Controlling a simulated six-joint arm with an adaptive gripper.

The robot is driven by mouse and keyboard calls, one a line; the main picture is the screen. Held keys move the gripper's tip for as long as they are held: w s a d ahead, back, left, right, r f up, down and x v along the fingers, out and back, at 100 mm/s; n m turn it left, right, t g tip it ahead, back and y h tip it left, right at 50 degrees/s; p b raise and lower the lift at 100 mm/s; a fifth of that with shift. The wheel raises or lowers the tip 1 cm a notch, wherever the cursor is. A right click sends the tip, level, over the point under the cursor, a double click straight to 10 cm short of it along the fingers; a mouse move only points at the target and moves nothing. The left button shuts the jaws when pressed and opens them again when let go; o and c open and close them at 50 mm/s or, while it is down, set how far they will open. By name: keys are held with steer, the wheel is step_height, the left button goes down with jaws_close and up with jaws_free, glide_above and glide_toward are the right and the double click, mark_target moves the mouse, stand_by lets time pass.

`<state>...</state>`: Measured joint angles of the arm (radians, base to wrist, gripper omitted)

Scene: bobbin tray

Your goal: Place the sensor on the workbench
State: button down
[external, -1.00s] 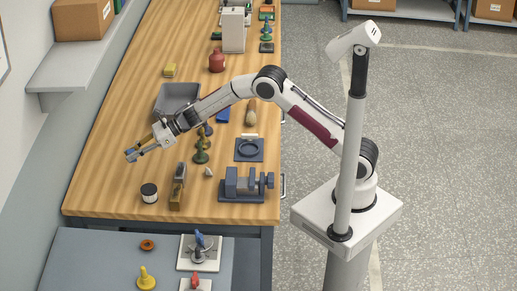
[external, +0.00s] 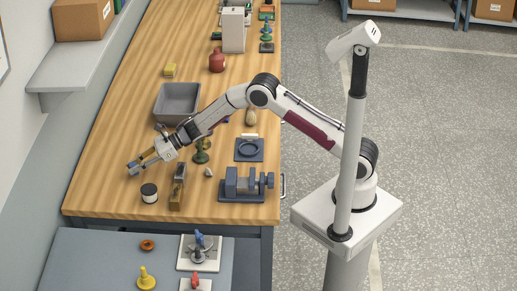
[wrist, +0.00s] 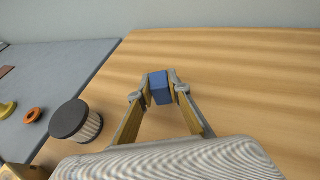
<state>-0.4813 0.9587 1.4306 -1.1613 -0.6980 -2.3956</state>
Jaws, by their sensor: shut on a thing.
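A small blue block, which I take to be the sensor (wrist: 160,88), is between the fingertips of my gripper in the wrist view. My gripper (external: 135,168) is shut on it, at the left front part of the wooden workbench (external: 110,190). In the external view the block is small and partly covered by the fingers. I cannot tell whether its underside touches the bench top. Bare wood surrounds it in the wrist view.
A black-lidded jar (external: 149,192) stands just in front of my gripper, with a wooden tool (external: 177,194) to its right. A grey bin (external: 178,90) is behind my wrist, and a vise (external: 243,186) is at the front right. Bench left of my gripper is clear.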

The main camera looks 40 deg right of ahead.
steer(key=shift+f, duration=0.55)
steer(key=shift+f, duration=0.1)
steer(key=c, duration=1.9)
jaws_free()
steer(key=shift+s+d+r, duration=0.15)
steer(key=shift+d+r, duration=0.2)
steer(key=shift+d, duration=0.15)
steer(key=shift+v, duration=5.45)
